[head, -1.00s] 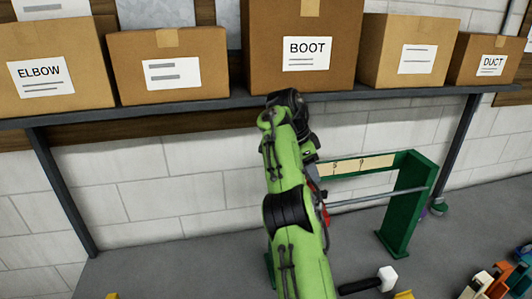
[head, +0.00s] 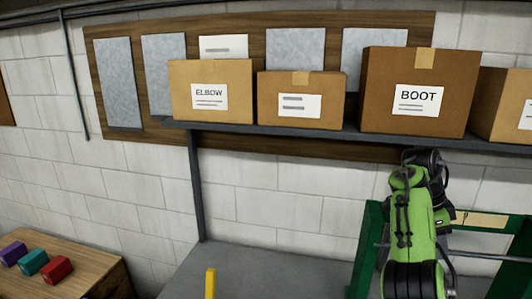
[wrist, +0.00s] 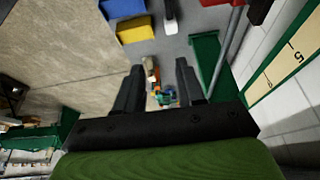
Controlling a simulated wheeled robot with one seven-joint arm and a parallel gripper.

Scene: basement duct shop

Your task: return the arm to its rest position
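My green arm (head: 412,225) is raised at the right of the head view, in front of the shelf. Its top joint is just below the box labelled BOOT, and the arm bends down behind itself there. My gripper (wrist: 160,66) shows in the wrist view with its two dark fingers apart. Nothing is held between them; only small coloured things far beyond show through the gap. In the head view the fingers are hidden behind the arm.
The shelf (head: 265,130) carries the ELBOW box (head: 211,75), the BOOT box (head: 413,65) and others. A green stand (head: 367,250) is close behind my arm. Wooden bench (head: 85,270) with coloured blocks at lower left. Yellow bin (wrist: 135,30) and blue bin (wrist: 122,8) lie beyond my gripper.

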